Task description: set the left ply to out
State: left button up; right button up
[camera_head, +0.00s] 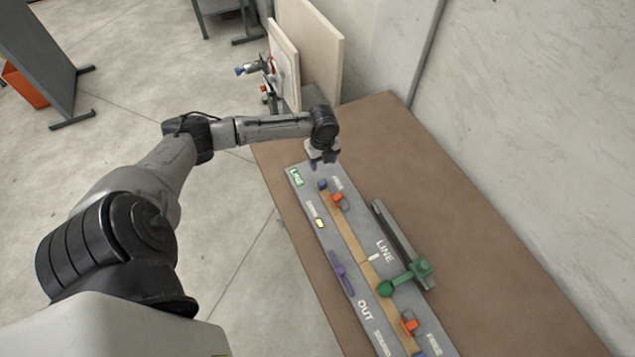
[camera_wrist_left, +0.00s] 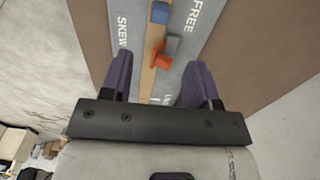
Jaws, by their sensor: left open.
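My left gripper (camera_head: 322,160) is open and empty above the far end of a grey labelled panel (camera_head: 307,194). In the left wrist view its two purple fingers (camera_wrist_left: 158,78) stand apart, with an orange lever piece (camera_wrist_left: 163,54) on a grey mount showing between and beyond them. In the head view this far orange piece (camera_head: 338,198) sits beside a blue block (camera_head: 322,184) on a tan strip (camera_head: 349,237). A second orange piece (camera_head: 409,324) is at the near end. The frames do not show which part is the left ply. "OUT" and "LINE" are printed mid-panel.
The brown table (camera_head: 450,215) is clear on the right, before a wall.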

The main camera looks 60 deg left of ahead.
aim_at(322, 182)
pick_arm(q)
notch_tip(322, 182, down, 13)
jog(key=shift+d+f+b, duration=0.1)
jog(key=shift+f+b, duration=0.05)
jog(key=shift+b, duration=0.4)
jog(key=shift+c, duration=0.3)
grip_shut()
